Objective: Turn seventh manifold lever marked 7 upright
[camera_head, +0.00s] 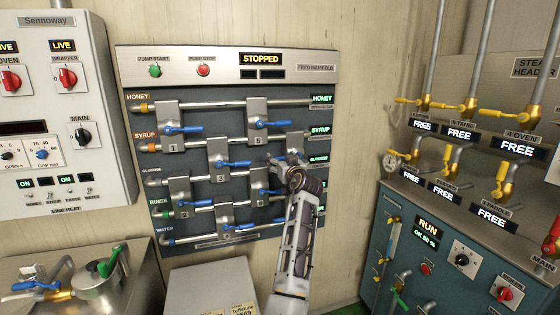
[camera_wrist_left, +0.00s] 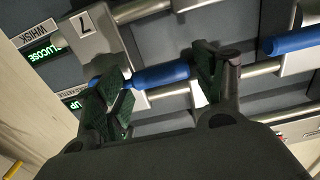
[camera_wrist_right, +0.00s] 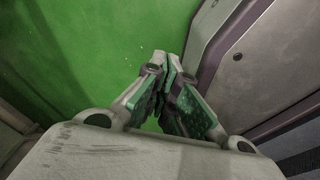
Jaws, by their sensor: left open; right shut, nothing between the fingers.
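The plate marked 7 (camera_wrist_left: 85,22) shows at the upper left of the left wrist view. Its blue lever (camera_wrist_left: 160,77) lies roughly along the pipe, not across it. My left gripper (camera_wrist_left: 160,85) is open, with one finger near each end of the lever. I cannot tell whether either finger touches it. In the head view my left gripper (camera_head: 291,165) is in front of the right side of the feed manifold and hides part of it. My right gripper (camera_wrist_right: 172,78) is shut and empty, over a green floor; it is not seen in the head view.
Another blue lever (camera_wrist_left: 292,41) shows at the right of the left wrist view. A grey-purple body (camera_wrist_right: 215,70) stands beside my right gripper.

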